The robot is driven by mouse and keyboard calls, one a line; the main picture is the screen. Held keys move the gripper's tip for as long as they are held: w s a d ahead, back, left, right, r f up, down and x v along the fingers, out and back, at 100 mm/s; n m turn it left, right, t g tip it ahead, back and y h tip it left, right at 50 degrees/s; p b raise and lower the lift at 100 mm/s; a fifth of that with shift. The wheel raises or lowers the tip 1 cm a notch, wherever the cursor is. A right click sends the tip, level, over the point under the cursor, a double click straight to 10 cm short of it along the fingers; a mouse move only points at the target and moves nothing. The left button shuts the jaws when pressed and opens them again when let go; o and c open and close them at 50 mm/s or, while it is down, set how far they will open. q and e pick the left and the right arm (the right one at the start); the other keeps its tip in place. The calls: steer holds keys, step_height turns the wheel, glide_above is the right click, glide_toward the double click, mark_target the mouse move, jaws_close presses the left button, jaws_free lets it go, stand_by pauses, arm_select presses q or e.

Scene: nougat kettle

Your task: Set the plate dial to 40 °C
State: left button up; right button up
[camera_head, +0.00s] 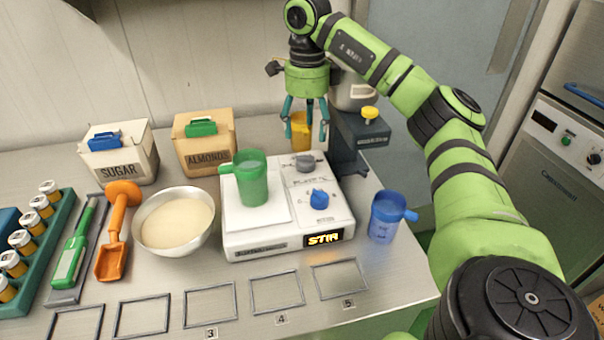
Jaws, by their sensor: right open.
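The white plate unit (247,243) stands in the middle of the counter. Its right side has a grey dial (305,162) at the back and a blue dial (319,199) nearer the front; their small scale marks are too small to read. The front display (323,239) shows "STIR" in yellow. A green cup with a handle (252,178) stands on the plate's left part. My right gripper (306,127) is open and points down, above and behind the grey dial, apart from both dials. My left gripper is not in view.
A dark machine (358,140) stands at the back right and a blue cup (385,217) to the plate unit's right. A bowl of pale contents (177,224) is to its left. Several empty frames (276,291) lie in front.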

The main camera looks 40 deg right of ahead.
mark_target(306, 156)
steer(key=shift+w+f, duration=0.15)
steer(key=shift+f, duration=0.6)
steer(key=shift+f+b, duration=0.1)
steer(key=shift+b, duration=0.2)
steer(key=shift+s+f, duration=0.2)
steer(key=shift+f, duration=1)
step_height(306, 156, down, 4)
steer(key=shift+w+r+p, duration=0.15)
steer(key=shift+r+p, duration=0.1)
steer(key=shift+p, duration=0.2)
steer(key=shift+f, duration=0.4)
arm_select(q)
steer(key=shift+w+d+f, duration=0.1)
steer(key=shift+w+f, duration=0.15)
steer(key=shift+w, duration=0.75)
arm_select(e)
steer(key=c, duration=1.2)
